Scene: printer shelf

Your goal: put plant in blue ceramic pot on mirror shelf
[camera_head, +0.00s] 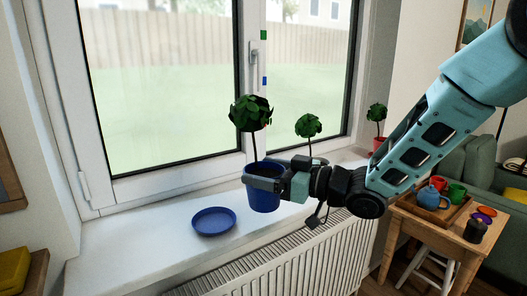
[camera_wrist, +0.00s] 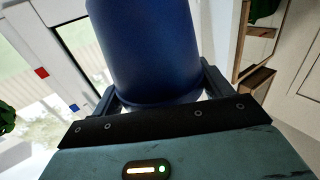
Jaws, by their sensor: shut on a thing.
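The plant in the blue ceramic pot (camera_head: 263,197) has a round dark green crown (camera_head: 250,113) on a thin stem. It is upright and appears raised above the windowsill, to the right of a blue saucer (camera_head: 214,221). My gripper (camera_head: 265,182) is shut on the blue pot near its upper part, coming from the right. In the wrist view the blue pot (camera_wrist: 145,45) fills the space between the two fingers; the plant's crown is not seen there.
The white windowsill (camera_head: 150,250) is free around the saucer. A second plant (camera_head: 308,126) stands behind my gripper, and another in a red pot (camera_head: 378,141) stands farther right. A radiator (camera_head: 300,262) is below the sill. A wooden table (camera_head: 440,226) with cups and a teapot is at right.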

